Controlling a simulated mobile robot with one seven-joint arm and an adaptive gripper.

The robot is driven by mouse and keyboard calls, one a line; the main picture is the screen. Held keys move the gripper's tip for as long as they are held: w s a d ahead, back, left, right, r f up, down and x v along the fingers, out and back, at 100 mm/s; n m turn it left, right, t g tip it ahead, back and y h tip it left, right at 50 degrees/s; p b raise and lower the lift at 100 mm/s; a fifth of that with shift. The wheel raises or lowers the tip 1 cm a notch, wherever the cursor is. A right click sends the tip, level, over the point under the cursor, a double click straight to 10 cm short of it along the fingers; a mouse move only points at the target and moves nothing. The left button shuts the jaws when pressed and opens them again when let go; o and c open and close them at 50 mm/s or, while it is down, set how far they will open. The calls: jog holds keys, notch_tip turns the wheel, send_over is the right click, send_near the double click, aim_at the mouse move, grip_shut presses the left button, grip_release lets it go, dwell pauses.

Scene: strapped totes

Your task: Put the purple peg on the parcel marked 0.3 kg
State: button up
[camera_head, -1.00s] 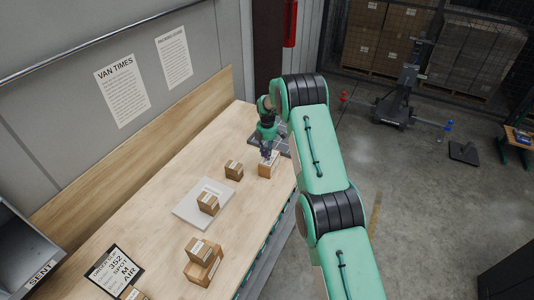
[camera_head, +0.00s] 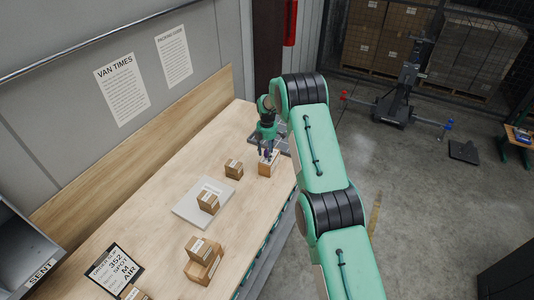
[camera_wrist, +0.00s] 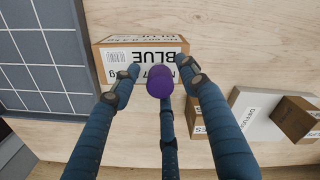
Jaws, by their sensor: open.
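The purple peg (camera_wrist: 160,80) shows in the wrist view between the spread fingers of my gripper (camera_wrist: 160,70), with its rounded top toward the camera. My gripper is open and the fingers stand apart from the peg. Behind the peg is a cardboard parcel (camera_wrist: 104,41) with a white label reading BLUE; its smaller weight print is partly covered and hard to read. The peg appears to stand on this parcel's top, though its base is hidden. In the head view my gripper (camera_head: 268,153) is right above the parcel (camera_head: 265,169) near the table's far end.
A grey tiled tray (camera_wrist: 40,60) lies beside the parcel. Stacked boxes (camera_head: 202,270) and a printed card (camera_head: 115,270) lie nearer. Bare wood lies between.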

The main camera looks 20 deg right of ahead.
jog(key=shift+r, duration=0.15)
notch_tip(320, 180, up, 12)
jog(key=b, duration=0.2)
dwell(0.5)
dwell(0.5)
